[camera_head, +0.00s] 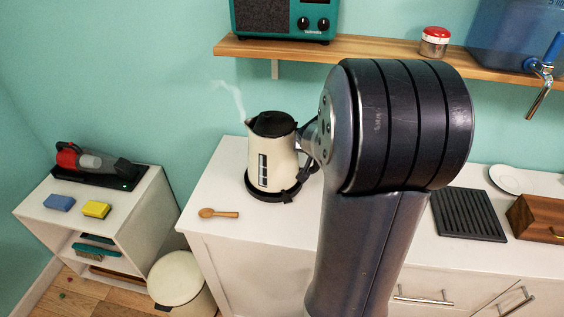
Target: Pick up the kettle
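A cream kettle (264,170) with a black lid stands upright on its black base, on the white counter (222,180). A faint wisp of steam rises above it to the left. Its handle side faces right, toward my arm. My gripper (306,140) is at the upper right side of the kettle, at the handle. The large dark links of my arm hide most of the gripper. I cannot see its fingertips clearly, nor whether they close on the handle.
A wooden spoon (218,213) lies on the counter in front of the kettle. A wooden shelf (375,47) above holds a teal radio (282,18), a red-lidded jar (434,42) and a blue water dispenser (510,35). A black ribbed mat (468,214) and wooden box (540,218) lie right.

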